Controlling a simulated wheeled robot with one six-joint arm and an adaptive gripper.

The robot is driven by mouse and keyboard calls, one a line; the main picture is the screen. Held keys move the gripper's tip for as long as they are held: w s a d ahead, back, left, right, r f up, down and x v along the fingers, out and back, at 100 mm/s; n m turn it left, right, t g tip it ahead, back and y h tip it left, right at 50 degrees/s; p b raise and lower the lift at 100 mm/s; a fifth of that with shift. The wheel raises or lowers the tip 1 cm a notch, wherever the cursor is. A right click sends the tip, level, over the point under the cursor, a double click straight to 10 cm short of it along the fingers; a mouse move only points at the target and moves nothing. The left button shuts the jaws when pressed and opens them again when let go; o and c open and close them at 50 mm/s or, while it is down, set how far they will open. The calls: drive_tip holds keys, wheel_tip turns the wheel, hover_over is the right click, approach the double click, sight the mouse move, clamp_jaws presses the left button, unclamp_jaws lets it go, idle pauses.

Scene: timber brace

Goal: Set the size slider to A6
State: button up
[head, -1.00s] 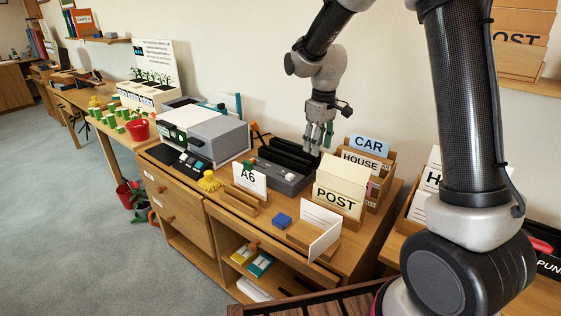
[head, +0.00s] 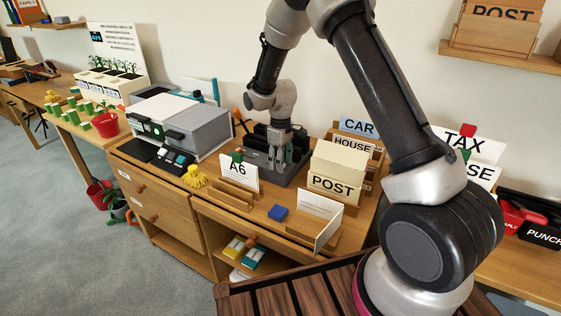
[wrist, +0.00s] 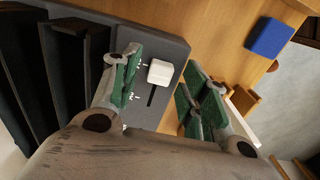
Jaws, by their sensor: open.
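The size slider is a white knob (wrist: 159,72) on the grey face of a slotted device (wrist: 165,45) in the wrist view. The knob sits at the upper end of a dark slot, with small marks beside it that are too partial to read fully. My gripper (wrist: 161,66) is open, with one green-padded finger on each side of the knob; I cannot tell whether either touches it. In the head view my gripper (head: 279,160) points down at the device (head: 262,178), hiding the knob. A white card reading A6 (head: 238,173) stands in a wooden holder in front.
A blue block (wrist: 269,37) lies on the desk beside the device, also seen in the head view (head: 278,212). A POST box (head: 335,188) stands close on the right, with CAR and HOUSE cards behind. A grey machine (head: 195,128) stands on the left.

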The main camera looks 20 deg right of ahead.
sight(267, 163)
drive_tip(key=shift+f, duration=0.15)
clamp_jaws()
drive_tip(key=shift+w+a, duration=1.9)
unclamp_jaws()
drive_tip(key=shift+a, duration=0.1)
